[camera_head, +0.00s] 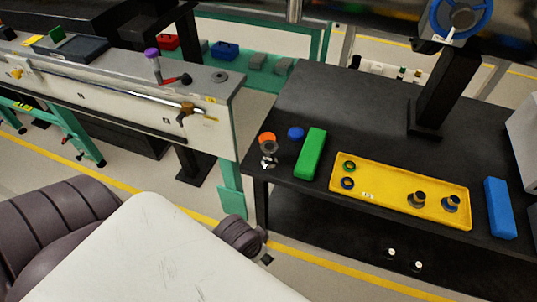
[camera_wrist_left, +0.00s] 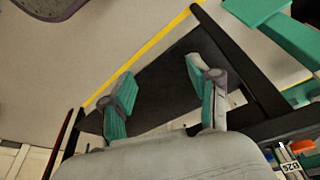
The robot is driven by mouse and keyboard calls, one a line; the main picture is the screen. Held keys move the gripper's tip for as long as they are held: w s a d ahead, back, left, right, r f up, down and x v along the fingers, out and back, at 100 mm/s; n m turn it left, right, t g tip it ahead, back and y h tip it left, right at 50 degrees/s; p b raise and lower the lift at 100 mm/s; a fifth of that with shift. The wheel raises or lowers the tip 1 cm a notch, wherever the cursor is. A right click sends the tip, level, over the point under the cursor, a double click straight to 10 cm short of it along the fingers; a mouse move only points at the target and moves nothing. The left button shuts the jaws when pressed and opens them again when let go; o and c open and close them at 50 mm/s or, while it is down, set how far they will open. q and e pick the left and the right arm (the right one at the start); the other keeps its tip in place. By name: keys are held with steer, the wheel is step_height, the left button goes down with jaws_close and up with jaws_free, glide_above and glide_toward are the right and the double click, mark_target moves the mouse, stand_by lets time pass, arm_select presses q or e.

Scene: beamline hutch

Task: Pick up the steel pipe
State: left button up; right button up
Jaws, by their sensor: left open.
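A short grey metal cylinder (camera_head: 417,199) stands in the yellow tray (camera_head: 385,199) on the black table. It looks like a steel pipe piece, but I cannot tell for sure. A second metal piece (camera_head: 450,204) with a blue part is close to its right. My left gripper (camera_wrist_left: 160,75) is open in the left wrist view, with its green-padded fingers apart and nothing between them. The floor and dark table framing lie beyond the fingers. No pipe shows in that view. My left gripper's fingers do not show in the head view, and my right gripper is not seen.
A green block (camera_head: 312,154), a blue round piece (camera_head: 296,133) and an orange-topped piece (camera_head: 267,138) are left of the tray. A blue block (camera_head: 499,208) is at its right. A black post (camera_head: 445,90) stands behind. The black table's (camera_head: 340,105) back left is clear.

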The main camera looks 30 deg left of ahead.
arm_select(q)
steer(key=w+d+r+m, duration=0.2)
steer(key=w+d+r, duration=0.15)
steer(key=r, duration=0.25)
step_height(320, 180, up, 17)
steer(key=m+g, duration=0.3)
glide_above(270, 146)
steer(key=shift+y, duration=0.3)
steer(key=f, duration=0.8)
steer(key=shift+w+f, duration=0.15)
steer(key=shift+w, duration=0.1)
steer(key=f, duration=0.4)
steer(key=shift+s+f, duration=0.2)
steer(key=shift+s, duration=0.15)
steer(key=shift+f, duration=0.4)
steer(key=c, duration=1.1)
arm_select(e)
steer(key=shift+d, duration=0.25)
arm_select(q)
steer(key=shift+o, duration=0.2)
